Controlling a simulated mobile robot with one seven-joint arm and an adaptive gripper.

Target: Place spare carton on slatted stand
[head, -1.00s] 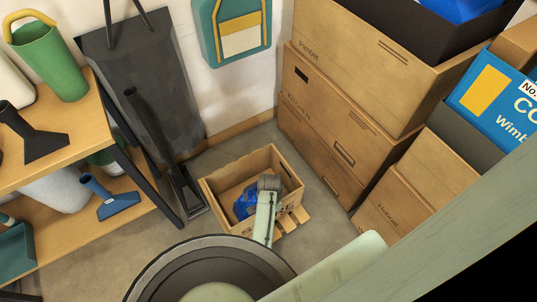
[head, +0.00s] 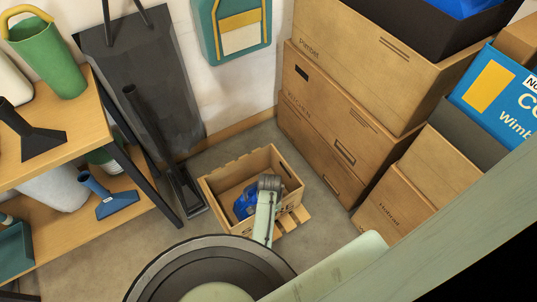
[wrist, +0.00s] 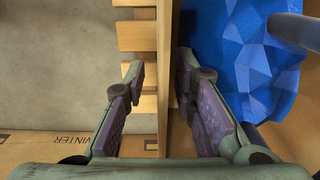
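The spare carton, an open tan box (head: 222,207), is on the floor in the middle of the head view, with a blue faceted thing (head: 246,203) inside. The slatted stand (head: 296,217) shows as pale wooden slats at the carton's front right; how far the carton rests on it is hidden. My gripper (head: 269,183) is over the carton's near right side. In the wrist view my gripper (wrist: 163,72) is open, with the carton wall (wrist: 167,100) between its fingers. The left finger is apart from the wall; the right is close, contact unclear. Slats (wrist: 137,38) lie left of the wall.
Large stacked boxes (head: 345,110) stand right of the carton. A wooden shelf (head: 80,130) and a dark floor tool (head: 165,150) stand left. The wall is behind. A box marked WINTER (wrist: 60,150) shows at lower left in the wrist view. Bare floor (head: 325,175) separates carton and stack.

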